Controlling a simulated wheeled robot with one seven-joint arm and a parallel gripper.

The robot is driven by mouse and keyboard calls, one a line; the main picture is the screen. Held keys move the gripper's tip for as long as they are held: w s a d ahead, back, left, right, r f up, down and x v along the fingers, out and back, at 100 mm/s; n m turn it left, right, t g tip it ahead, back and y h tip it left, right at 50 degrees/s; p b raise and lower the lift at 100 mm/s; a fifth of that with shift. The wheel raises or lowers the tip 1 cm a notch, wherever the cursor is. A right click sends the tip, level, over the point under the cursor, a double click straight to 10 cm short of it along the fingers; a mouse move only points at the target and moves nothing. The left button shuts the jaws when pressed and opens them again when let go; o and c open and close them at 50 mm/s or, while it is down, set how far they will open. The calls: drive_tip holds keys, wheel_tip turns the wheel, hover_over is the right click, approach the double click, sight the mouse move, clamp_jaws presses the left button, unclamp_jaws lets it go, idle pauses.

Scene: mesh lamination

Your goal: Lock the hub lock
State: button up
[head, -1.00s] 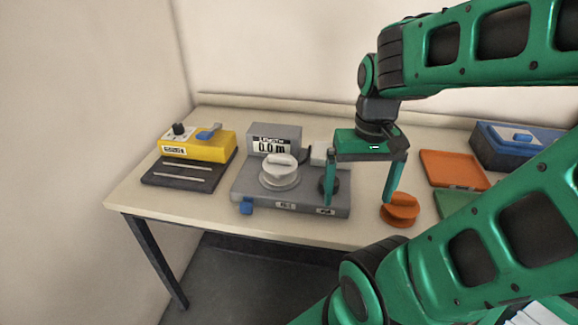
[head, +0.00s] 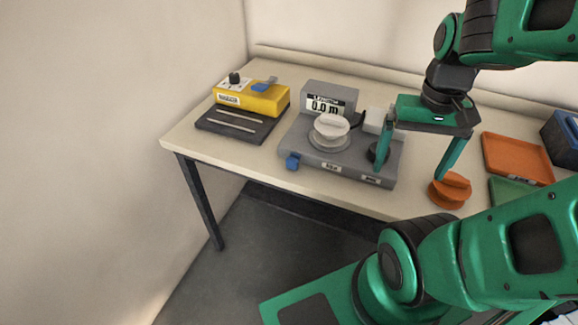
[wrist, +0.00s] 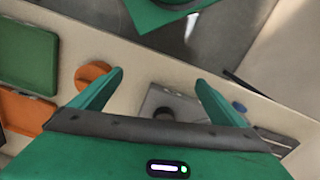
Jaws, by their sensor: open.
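A grey machine (head: 345,172) with a "0.0 m" display (head: 325,105) stands on the table. A pale round hub with a ridged knob (head: 330,131) sits on top of it, and a blue part (head: 292,162) is at its front left corner. I cannot tell which of these is the hub lock. A dark round knob (head: 377,153) is at the machine's right, partly behind my gripper's left finger. My gripper (head: 409,174) is open and empty, above the machine's right end and the orange knob-like piece (head: 450,190). The wrist view shows its fingers apart (wrist: 160,78).
An orange tray (head: 517,158), a green tray (wrist: 27,58) and a dark blue box (head: 562,140) are at the right. The table's front left area (head: 190,143) is clear.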

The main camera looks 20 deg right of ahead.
drive_tip(key=shift+s+r, duration=0.4)
drive_tip(key=shift+s, duration=0.05)
drive_tip(key=c, duration=1)
drive_tip(key=w+n, duration=0.1)
drive_tip(key=w, duration=0.1)
drive_tip(key=w+r+n, duration=0.1)
drive_tip(key=w, duration=0.2)
drive_tip(key=shift+w+a+r, duration=0.15)
drive_tip(key=shift+a+r, duration=0.05)
clamp_jaws()
drive_tip(key=w+a+n+g+h, duration=0.1)
drive_tip(key=w+a+n, duration=0.2)
drive_tip(key=w, duration=0.4)
drive_tip(key=w+a+n, duration=0.3)
drive_tip(key=w, duration=0.3)
drive_tip(key=w+a+f+n, duration=0.2)
drive_tip(key=w+a, duration=0.4)
drive_tip(key=a, duration=0.3)
drive_tip(key=w+a+f+n+h, duration=0.1)
drive_tip(key=w+a+f+n, duration=0.1)
drive_tip(key=w+a+n, duration=0.3)
drive_tip(key=w+a, duration=0.1)
drive_tip(key=a, duration=0.2)
drive_tip(key=shift+w+a+f+g, duration=0.15)
drive_tip(key=shift+w+a+g, duration=0.15)
drive_tip(key=shift+a+g, duration=0.1)
